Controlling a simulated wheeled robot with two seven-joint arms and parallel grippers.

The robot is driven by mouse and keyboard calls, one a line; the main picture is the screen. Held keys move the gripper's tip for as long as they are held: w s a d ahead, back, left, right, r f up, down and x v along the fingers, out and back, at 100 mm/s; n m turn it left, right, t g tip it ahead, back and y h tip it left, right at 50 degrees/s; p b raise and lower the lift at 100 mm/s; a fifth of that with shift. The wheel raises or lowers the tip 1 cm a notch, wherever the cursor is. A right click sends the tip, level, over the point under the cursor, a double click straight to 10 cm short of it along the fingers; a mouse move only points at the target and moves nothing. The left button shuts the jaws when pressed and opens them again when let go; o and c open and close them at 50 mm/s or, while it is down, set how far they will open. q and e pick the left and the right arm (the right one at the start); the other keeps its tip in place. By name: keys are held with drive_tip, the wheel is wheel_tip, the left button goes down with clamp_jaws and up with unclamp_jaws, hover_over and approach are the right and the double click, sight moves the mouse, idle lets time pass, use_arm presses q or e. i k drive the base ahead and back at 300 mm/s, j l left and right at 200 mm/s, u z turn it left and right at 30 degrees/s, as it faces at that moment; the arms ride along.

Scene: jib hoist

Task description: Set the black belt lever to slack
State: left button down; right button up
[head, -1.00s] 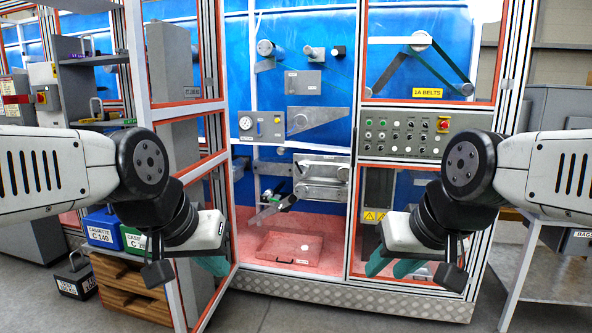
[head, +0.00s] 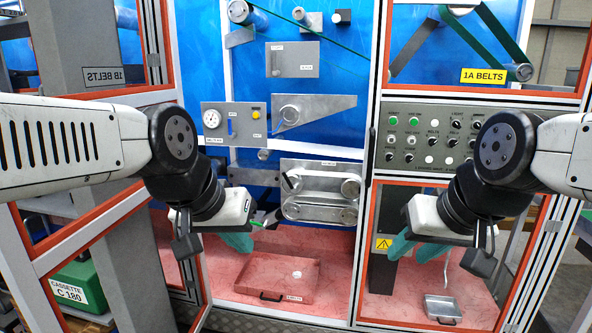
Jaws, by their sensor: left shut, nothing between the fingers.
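A small black lever (head: 289,183) sits at the upper left of a grey belt unit (head: 322,190) with rollers, in the open middle bay of the machine. It looks tilted; any slack marking is too small to read. My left gripper (head: 238,242), with teal fingers, is shut and empty, in front of the bay, lower left of the lever in the picture. My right gripper (head: 415,250) is in front of the lower right window, right of the belt unit; its finger gap is not clear. Neither gripper appears to touch the lever.
A control panel (head: 415,138) with knobs is at right. An open framed door (head: 75,225) stands at left, close to my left arm. A red tray (head: 277,279) lies on the bay floor. A gauge panel (head: 233,122) and a grey plate (head: 315,110) hang above.

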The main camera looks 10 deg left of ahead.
sight(294, 178)
drive_tip(key=i+j, duration=0.1)
drive_tip(key=i, duration=0.35)
drive_tip(key=i+z, duration=0.1)
drive_tip(key=i, duration=0.35)
